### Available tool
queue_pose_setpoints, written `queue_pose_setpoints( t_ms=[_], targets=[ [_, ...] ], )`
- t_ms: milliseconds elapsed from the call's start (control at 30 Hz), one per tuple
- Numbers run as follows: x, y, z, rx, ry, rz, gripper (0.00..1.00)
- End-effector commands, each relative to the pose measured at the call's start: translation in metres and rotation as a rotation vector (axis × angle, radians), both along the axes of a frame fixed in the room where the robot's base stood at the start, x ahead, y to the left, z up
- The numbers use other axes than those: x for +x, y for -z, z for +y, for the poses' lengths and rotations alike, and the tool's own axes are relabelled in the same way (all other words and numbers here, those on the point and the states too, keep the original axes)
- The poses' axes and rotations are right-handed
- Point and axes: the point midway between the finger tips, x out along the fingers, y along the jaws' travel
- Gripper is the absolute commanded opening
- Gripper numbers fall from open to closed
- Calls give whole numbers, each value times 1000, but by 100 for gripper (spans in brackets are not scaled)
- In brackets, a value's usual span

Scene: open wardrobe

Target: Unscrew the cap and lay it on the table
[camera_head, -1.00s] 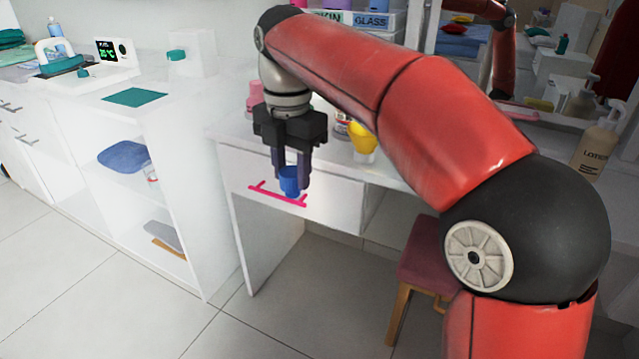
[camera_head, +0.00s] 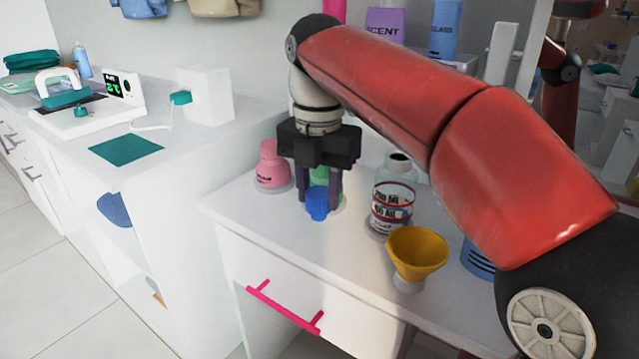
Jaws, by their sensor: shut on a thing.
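My gripper (camera_head: 319,204) points down over the white table (camera_head: 240,205), left of the bottle. It is shut on a blue cap (camera_head: 317,206), which shows between and below the fingertips. I cannot tell whether the cap touches the tabletop. The clear bottle (camera_head: 394,203) with a red-and-white label stands upright to the right of the gripper, and its dark mouth is open, with no cap on it.
A pink bottle (camera_head: 271,165) stands left of the gripper. A green item (camera_head: 320,176) is partly hidden behind the fingers. A yellow funnel (camera_head: 417,252) is at the front right, with a blue striped item (camera_head: 477,261) beyond it. The table's front left is clear.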

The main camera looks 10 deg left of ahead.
Motion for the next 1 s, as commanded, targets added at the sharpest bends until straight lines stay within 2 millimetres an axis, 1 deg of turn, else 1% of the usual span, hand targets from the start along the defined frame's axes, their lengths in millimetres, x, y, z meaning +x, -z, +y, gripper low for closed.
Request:
queue_pose_setpoints(
  t_ms=[433, 500, 733, 1000],
  targets=[
    [0, 37, -1, -1, 1, 2, 0],
    [0, 46, 0, 0, 1, 1, 0],
    [0, 56, -1, 0, 2, 1, 0],
    [0, 58, -1, 0, 2, 1, 0]
  ],
)
